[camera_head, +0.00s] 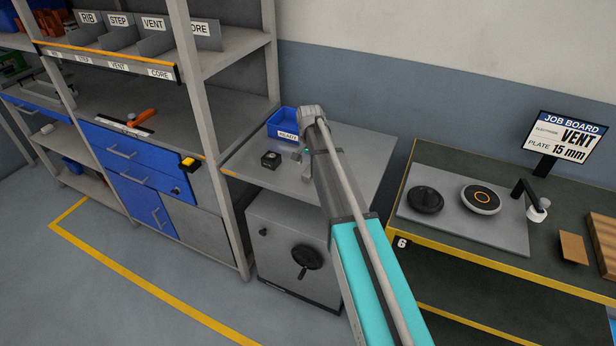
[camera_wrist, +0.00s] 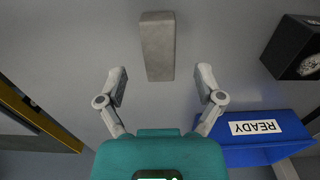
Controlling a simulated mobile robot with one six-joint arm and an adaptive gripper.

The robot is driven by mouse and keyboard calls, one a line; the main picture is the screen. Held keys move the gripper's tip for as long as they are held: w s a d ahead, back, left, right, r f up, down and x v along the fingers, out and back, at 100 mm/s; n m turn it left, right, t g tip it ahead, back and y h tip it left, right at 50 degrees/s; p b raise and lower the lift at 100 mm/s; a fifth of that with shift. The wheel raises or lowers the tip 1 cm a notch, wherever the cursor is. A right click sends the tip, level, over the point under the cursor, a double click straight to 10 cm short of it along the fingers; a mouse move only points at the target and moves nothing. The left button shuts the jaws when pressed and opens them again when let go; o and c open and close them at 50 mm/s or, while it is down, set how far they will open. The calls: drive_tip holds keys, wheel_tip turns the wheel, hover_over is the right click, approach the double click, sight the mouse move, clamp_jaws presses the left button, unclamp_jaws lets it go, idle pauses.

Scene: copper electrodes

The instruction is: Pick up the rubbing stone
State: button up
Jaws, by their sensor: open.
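The rubbing stone is a plain grey oblong block (camera_wrist: 158,46), lying on a grey surface at the top middle of the wrist view. My gripper (camera_wrist: 162,86) is open and empty. Its two fingers are spread wider than the block. The near end of the block lies between and just ahead of the fingertips, with a gap on both sides; I cannot tell the height above it. In the head view my arm covers much of the small grey bench top (camera_head: 362,150), and the gripper is largely hidden.
A blue READY bin (camera_head: 284,124) stands at the back of the bench; it also shows in the wrist view (camera_wrist: 262,152). A dark box-shaped object (camera_head: 271,159) sits before it. At right, a yellow-edged table holds a grey plate (camera_head: 468,236). Shelving stands left.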

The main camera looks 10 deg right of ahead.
sight(309, 170)
drive_tip(key=shift+f+b, duration=1.4)
drive_tip(key=shift+f, duration=0.35)
clamp_jaws()
